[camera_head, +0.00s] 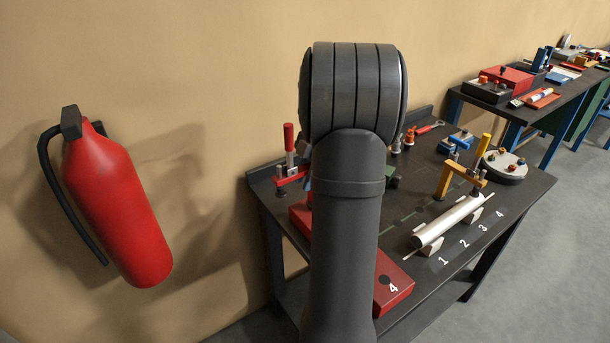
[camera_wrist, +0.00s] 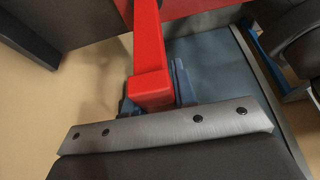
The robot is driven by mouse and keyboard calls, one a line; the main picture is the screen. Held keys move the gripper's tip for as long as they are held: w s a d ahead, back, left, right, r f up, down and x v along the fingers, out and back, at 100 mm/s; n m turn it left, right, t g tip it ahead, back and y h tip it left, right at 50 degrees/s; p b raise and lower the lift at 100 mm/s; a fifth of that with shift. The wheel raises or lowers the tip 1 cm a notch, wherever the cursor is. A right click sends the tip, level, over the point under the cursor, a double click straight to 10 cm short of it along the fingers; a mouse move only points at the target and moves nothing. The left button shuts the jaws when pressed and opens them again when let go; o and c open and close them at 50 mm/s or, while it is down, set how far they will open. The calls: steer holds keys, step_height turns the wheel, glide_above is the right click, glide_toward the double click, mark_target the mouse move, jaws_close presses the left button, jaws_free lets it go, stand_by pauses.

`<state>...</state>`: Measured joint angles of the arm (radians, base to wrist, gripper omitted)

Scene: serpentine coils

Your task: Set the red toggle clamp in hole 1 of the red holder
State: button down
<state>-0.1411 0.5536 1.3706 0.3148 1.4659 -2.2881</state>
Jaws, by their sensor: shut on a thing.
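The red toggle clamp (camera_head: 289,137) shows left of my arm in the head view, with a red handle on top and a red bar below. In the wrist view its red body (camera_wrist: 149,55) sits between the blue-grey fingers of my gripper (camera_wrist: 155,92), which is shut on it. The red holder (camera_head: 395,300) lies on the dark table, mostly hidden behind my arm; its end with a dark hole marked 4 shows, and its far end shows at the left. Hole 1 is hidden. I cannot tell the clamp's height above the holder.
A yellow clamp (camera_head: 463,168) stands beside a pale cylinder (camera_head: 435,232) on supports near printed numbers 1 to 4. A round grey box with knobs (camera_head: 505,167) and a blue clamp (camera_head: 456,142) stand behind. A fire extinguisher (camera_head: 118,210) hangs on the left wall.

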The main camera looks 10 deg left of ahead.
steer(key=shift+f, duration=0.2)
steer(key=shift+f, duration=0.35)
steer(key=shift+f, duration=0.25)
steer(key=c, duration=1.1)
jaws_free()
steer(key=v, duration=1.7)
steer(key=shift+d+r, duration=0.1)
steer(key=shift+r, duration=0.1)
